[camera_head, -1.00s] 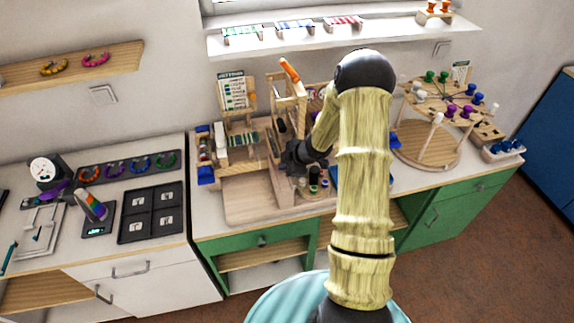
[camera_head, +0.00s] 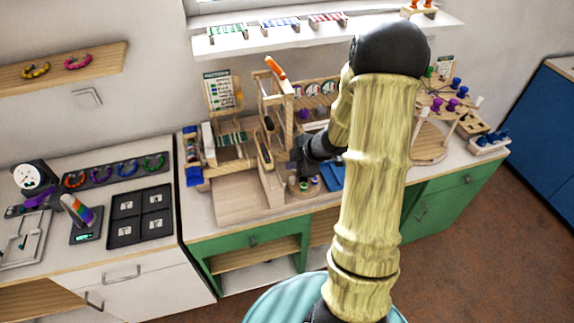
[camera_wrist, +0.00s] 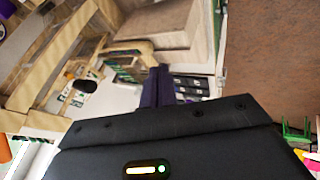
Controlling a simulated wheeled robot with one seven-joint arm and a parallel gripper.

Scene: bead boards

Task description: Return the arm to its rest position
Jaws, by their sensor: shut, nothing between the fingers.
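My arm, clad in pale bamboo-like segments with black joints, rises through the right middle of the head view. My gripper (camera_head: 300,160) is dark and partly hidden behind the arm, close to the wooden bead stands on the green-fronted counter. In the wrist view my gripper (camera_wrist: 160,82) shows two dark fingers together, shut and empty. I cannot tell whether it touches anything.
A wooden bead loom (camera_head: 232,140) and a wooden rack (camera_head: 272,105) stand close to the gripper. A round peg stand (camera_head: 432,145) is right of the arm. Shelves (camera_head: 330,32) hang above.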

